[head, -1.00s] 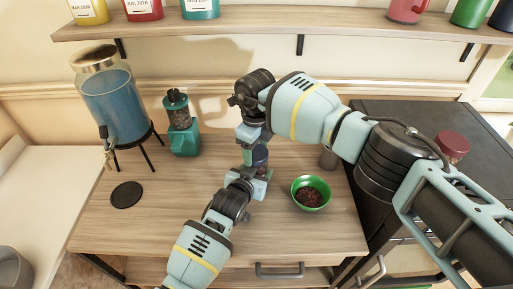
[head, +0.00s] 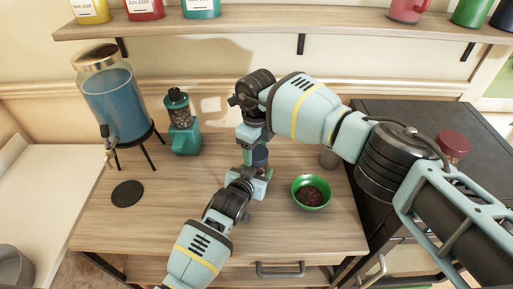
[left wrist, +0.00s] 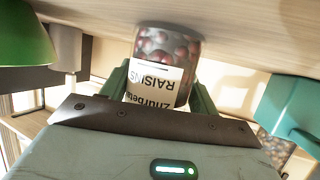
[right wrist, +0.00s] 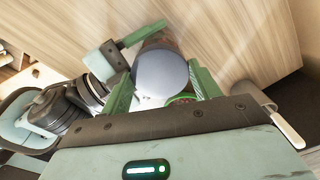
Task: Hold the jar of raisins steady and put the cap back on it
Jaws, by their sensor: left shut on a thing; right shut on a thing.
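The jar of raisins (left wrist: 165,60) stands on the wooden cabinet top, with its label upside down in the left wrist view. It is partly hidden between the arms in the head view (head: 261,158). My left gripper (head: 257,178) is shut around the jar, with a green finger on each side. My right gripper (head: 255,148) is above the jar, shut on the smooth grey-blue cap (right wrist: 162,76). In the right wrist view the cap covers the jar's mouth. I cannot tell whether it is seated or just above the rim.
A green bowl (head: 299,200) of dark raisins stands right of the jar, with a grey cylinder (head: 328,158) behind. A teal grinder (head: 184,138), a blue drink dispenser (head: 112,105) and a black disc (head: 127,193) are at left. A shelf (head: 250,24) runs above. The front left top is clear.

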